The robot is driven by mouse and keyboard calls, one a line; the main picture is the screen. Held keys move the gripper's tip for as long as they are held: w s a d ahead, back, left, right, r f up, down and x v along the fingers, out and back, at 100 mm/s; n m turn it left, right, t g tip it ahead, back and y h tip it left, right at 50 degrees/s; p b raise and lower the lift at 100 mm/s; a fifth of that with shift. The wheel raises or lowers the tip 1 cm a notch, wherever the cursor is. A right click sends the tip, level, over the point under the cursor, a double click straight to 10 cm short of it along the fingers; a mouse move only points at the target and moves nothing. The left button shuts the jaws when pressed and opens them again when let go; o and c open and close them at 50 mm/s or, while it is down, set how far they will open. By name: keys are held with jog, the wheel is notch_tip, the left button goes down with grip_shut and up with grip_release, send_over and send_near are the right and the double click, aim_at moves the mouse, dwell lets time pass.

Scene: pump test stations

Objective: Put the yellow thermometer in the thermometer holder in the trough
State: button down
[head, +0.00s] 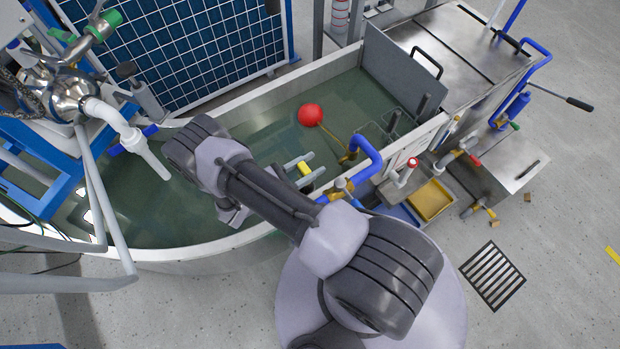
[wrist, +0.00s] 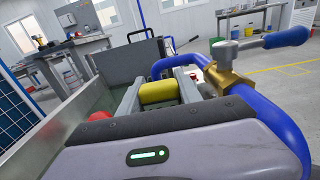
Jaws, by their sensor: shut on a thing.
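The yellow thermometer (head: 305,168) is a short yellow piece between the two grey fingers of my gripper (head: 300,171), over the near side of the water trough (head: 258,237). In the wrist view my gripper (wrist: 160,95) is shut on the yellow thermometer (wrist: 158,93), which lies across between the fingers. Its lower part is hidden by my gripper. I cannot make out the thermometer holder in either view; my arm covers part of the trough's near wall.
A blue pipe (head: 367,160) with a brass valve (wrist: 226,78) stands close to the right of my gripper. A red float ball (head: 311,115) is in the trough beyond. A white nozzle (head: 150,158) hangs over the left part. A grey plate (head: 400,68) stands across the trough's right end.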

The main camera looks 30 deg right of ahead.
jog(key=shift+f+b, duration=1.15)
jog(key=shift+f, duration=1.45)
jog(key=c, duration=0.8)
grip_release()
jog(key=shift+r, duration=0.1)
jog(key=shift+r, duration=0.1)
